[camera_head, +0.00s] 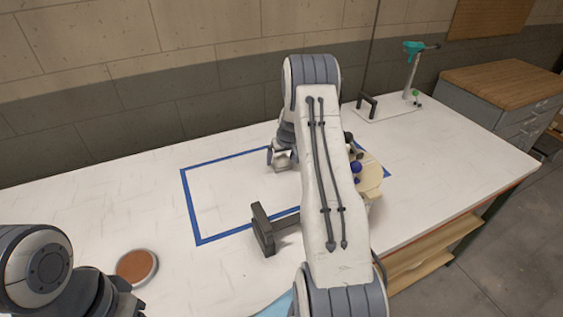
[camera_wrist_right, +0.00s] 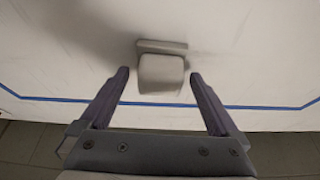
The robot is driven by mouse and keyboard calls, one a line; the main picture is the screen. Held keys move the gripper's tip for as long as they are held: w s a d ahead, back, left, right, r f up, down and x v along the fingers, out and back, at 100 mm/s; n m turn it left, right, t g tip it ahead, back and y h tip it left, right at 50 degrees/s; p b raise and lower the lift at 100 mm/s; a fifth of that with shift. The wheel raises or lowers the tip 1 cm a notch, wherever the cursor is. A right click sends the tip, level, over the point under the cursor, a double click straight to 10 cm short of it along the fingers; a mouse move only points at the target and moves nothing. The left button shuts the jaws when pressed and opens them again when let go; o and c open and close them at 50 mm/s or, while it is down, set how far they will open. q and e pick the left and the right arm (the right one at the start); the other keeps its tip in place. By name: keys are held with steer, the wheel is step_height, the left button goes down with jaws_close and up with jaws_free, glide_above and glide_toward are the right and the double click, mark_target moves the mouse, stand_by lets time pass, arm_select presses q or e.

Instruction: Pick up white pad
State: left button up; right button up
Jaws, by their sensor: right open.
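The white pad (camera_wrist_right: 161,73), a small pale block with a flat bar along its far edge, lies on the white table in the right wrist view. It also shows in the head view (camera_head: 283,163), partly covered by my right gripper. My right gripper (camera_wrist_right: 158,75) is open, with one dark finger on each side of the pad's near part. Gaps show between the fingers and the pad, and I see no contact. In the head view my right arm hides much of the table's middle. My left arm shows at the lower left, but its fingers do not show.
Blue tape (camera_head: 190,205) marks a rectangle on the table. A dark grey bracket-like object (camera_head: 262,230) stands near its front edge. A brown disc (camera_head: 136,266) lies at left; a teal-topped stand (camera_head: 412,72) is at back right.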

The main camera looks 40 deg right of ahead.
steer(key=c, duration=1.4)
